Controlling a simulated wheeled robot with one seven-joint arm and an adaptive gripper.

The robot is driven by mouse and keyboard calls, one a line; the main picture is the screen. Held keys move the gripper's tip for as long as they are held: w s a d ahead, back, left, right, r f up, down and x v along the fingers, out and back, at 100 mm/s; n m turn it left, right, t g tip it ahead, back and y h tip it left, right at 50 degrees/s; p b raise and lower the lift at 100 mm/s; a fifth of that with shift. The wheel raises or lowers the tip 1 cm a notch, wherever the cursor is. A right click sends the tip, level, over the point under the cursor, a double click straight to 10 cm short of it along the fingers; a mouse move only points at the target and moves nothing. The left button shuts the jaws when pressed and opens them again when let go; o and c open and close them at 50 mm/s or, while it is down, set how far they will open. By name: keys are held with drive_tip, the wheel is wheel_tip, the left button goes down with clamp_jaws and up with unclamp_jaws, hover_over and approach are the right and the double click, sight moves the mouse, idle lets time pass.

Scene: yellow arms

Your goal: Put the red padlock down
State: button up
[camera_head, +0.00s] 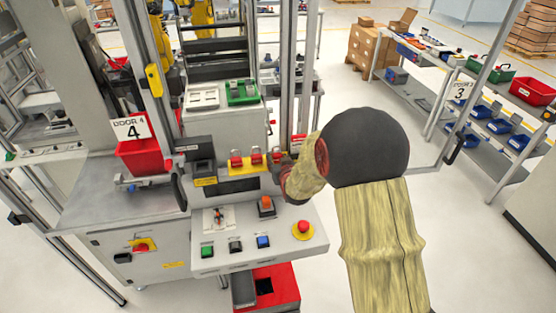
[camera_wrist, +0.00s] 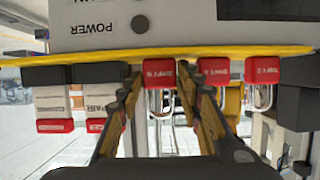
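In the wrist view, red padlocks marked "SHIFT" line up along a yellow edge, their lettering upside down and silver shackles pointing down in the picture. One red padlock (camera_wrist: 159,73) lies between the fingertips of my gripper (camera_wrist: 160,78). The fingers come close to its two sides; whether they press on it is not clear. Another padlock (camera_wrist: 213,72) is just right of the right finger, partly hidden by it. A third (camera_wrist: 262,70) is farther right. In the head view, red padlocks (camera_head: 237,163) sit on the yellow bar of the machine front; my arm hides my fingertips.
White-and-red tags or locks (camera_wrist: 54,108) stand left of the fingers. Below the bar, a sloped control panel (camera_head: 225,268) carries buttons and a red emergency stop (camera_head: 303,228). A red bin (camera_head: 140,157) stands left. Shelves (camera_head: 445,100) are at the right, with open floor before them.

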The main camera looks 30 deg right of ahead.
drive_tip(key=o, duration=0.3)
drive_tip(key=shift+o, duration=0.2)
drive_tip(key=shift+r, duration=0.15)
drive_tip(key=shift+s+r, duration=0.1)
drive_tip(key=s+a+r+n+g+y, duration=0.1)
drive_tip(key=s+a+r+g, duration=0.1)
drive_tip(key=s+a+r, duration=0.65)
drive_tip(key=s+a+r+n+g+y, duration=0.1)
drive_tip(key=s+a+r, duration=0.35)
drive_tip(key=s, duration=0.75)
drive_tip(key=s+a+r+g, duration=0.1)
drive_tip(key=s+a+g, duration=0.1)
drive_tip(key=s, duration=0.6)
drive_tip(key=s+a+r+n+g+y, duration=0.1)
drive_tip(key=s+a, duration=0.3)
drive_tip(key=s, duration=0.5)
drive_tip(key=shift+s+a+r+g+y, duration=0.2)
drive_tip(key=shift+r+g+y, duration=0.1)
drive_tip(key=shift+g, duration=0.3)
drive_tip(key=shift+f, duration=0.1)
